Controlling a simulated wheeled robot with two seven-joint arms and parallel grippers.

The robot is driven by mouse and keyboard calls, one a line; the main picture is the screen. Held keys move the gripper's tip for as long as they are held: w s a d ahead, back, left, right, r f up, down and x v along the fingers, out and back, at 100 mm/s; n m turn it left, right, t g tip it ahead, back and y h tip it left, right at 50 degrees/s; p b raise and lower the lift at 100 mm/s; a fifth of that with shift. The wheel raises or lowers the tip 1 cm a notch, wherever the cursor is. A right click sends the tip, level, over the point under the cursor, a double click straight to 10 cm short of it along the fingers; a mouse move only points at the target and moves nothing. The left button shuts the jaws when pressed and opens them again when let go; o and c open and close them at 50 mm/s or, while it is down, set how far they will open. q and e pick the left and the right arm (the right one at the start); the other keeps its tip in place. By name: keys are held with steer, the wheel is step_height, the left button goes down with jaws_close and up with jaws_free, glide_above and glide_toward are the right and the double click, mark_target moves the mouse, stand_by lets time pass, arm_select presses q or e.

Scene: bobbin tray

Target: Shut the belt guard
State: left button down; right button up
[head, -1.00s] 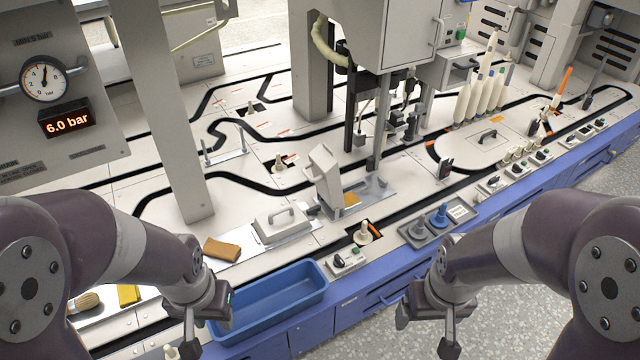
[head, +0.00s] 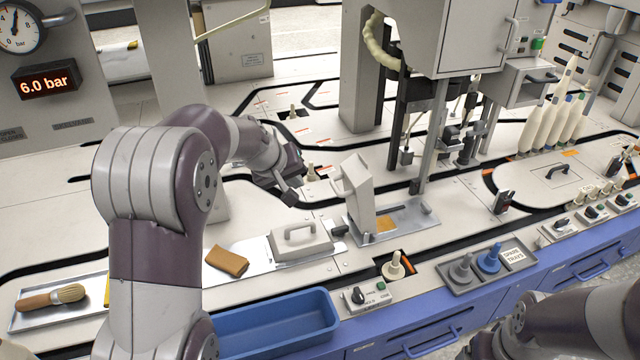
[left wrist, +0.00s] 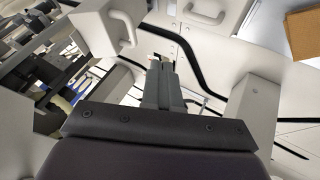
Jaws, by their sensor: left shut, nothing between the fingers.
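The belt guard seems to be the pale, box-like cover with a handle (head: 355,188). It stands raised and leaning over a metal plate (head: 415,222) in the middle of the bench, so it is open. In the left wrist view the guard (left wrist: 92,30) shows at the upper left with its handle. My left gripper (head: 290,197) is shut and empty, to the left of the guard and apart from it. Its fingers (left wrist: 165,70) point into the left wrist view's middle. My right gripper's body is partly seen at the bottom edge; its fingers are cut off.
A flat lid with a handle (head: 302,240) and a brown cloth (head: 227,261) lie left of the guard. A blue bin (head: 265,325), a switch box (head: 366,296) and a peg (head: 395,266) stand in front. A machine column (head: 432,140) rises behind right.

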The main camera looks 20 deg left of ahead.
arm_select(q)
steer(key=w+d+f+b, duration=0.5)
steer(key=w+f, duration=0.2)
steer(key=shift+w+f, duration=0.1)
